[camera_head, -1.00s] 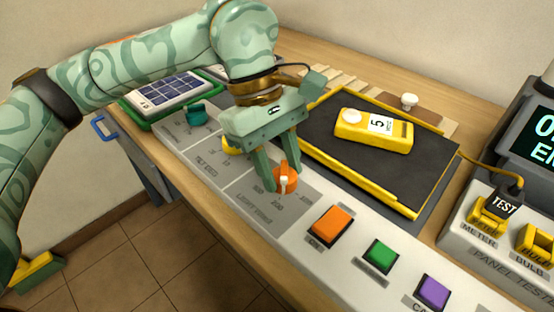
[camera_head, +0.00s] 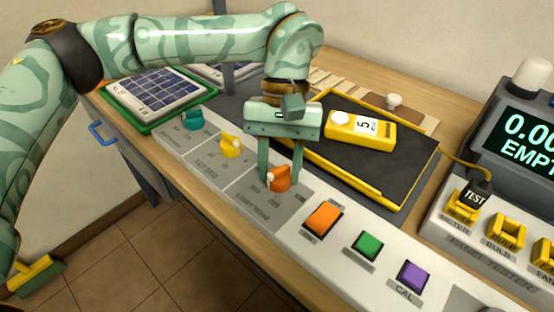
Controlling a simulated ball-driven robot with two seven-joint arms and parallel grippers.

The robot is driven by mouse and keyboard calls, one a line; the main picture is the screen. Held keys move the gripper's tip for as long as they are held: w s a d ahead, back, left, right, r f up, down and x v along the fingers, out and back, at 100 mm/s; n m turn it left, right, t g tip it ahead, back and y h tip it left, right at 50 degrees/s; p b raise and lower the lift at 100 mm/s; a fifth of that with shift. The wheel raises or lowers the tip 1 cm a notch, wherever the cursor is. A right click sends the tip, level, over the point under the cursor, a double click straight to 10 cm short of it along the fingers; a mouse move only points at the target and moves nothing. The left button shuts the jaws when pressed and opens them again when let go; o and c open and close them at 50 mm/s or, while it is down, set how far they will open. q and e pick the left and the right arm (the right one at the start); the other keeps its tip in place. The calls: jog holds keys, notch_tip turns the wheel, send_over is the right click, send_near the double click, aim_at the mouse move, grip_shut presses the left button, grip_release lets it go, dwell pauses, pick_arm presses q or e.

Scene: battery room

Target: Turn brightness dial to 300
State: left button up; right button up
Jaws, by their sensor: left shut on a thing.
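The orange dial (camera_head: 281,180) sits on the panel section whose label seems to begin with "LIGHT". Its white mark is on its left side, and the small numbers around it are too blurred to read surely. My left gripper (camera_head: 280,176) comes down from above with one finger on each side of the dial, shut on it. The fingertips partly hide the dial's edges. My right gripper is not in view.
A yellow dial (camera_head: 231,146) and a teal dial (camera_head: 193,119) lie to the left. Orange (camera_head: 323,217), green (camera_head: 368,244) and purple (camera_head: 413,275) buttons lie to the right. Behind, a yellow meter (camera_head: 361,130) rests on a dark yellow-edged tray (camera_head: 420,175). The tester's display (camera_head: 533,134) reads EMPTY.

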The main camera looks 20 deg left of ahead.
pick_arm(q)
jog(key=shift+r+m+y+p, duration=0.15)
jog(key=shift+m+y+p, duration=0.15)
jog(key=shift+m, duration=0.8)
jog(key=shift+d+m+y+p, duration=0.1)
jog(key=shift+m+y+p, duration=0.3)
jog(key=shift+m, duration=0.2)
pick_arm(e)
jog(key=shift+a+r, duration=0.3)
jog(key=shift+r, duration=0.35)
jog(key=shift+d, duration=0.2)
pick_arm(q)
jog(key=o, duration=1)
